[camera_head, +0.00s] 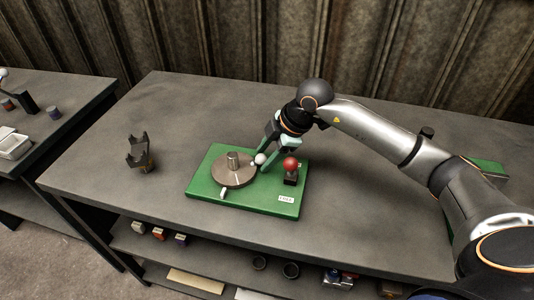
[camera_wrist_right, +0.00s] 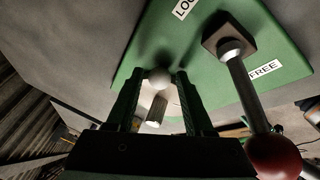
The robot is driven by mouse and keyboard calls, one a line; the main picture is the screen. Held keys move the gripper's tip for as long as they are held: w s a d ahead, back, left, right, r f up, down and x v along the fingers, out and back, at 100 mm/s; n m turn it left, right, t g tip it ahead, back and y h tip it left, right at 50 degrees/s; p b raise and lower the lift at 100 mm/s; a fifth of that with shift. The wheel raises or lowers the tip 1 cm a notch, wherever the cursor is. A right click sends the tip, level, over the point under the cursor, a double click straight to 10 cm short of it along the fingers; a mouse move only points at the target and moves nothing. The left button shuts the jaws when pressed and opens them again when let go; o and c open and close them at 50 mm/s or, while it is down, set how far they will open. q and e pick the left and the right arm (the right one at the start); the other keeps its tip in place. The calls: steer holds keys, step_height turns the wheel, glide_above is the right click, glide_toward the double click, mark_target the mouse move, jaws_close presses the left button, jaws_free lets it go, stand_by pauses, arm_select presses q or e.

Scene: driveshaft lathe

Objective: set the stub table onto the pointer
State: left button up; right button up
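The stub table is a round brown-grey disc (camera_head: 234,172) with a short metal stub (camera_head: 233,158) standing on it, on a green base plate (camera_head: 255,202). A white ball knob (camera_head: 260,158) is at the disc's right edge. A small white piece at the disc's front edge (camera_head: 223,194) may be the pointer. My right gripper (camera_head: 262,160) is at the knob. In the right wrist view the white knob (camera_wrist_right: 159,78) lies between the spread fingertips, with a narrow gap on each side. A metal cylinder (camera_wrist_right: 156,110) shows between the fingers. My left gripper is out of view.
A red-balled lever (camera_head: 290,165) stands right of the disc, close to my right gripper; in the wrist view it leans past the FREE label (camera_wrist_right: 265,68). A dark pronged holder (camera_head: 140,154) stands on the table's left. The grey tabletop (camera_head: 200,100) is clear behind the plate.

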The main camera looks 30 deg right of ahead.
steer(key=shift+o, duration=0.7)
steer(key=v, duration=1.2)
steer(key=shift+r, duration=0.25)
steer(key=shift+s, duration=0.15)
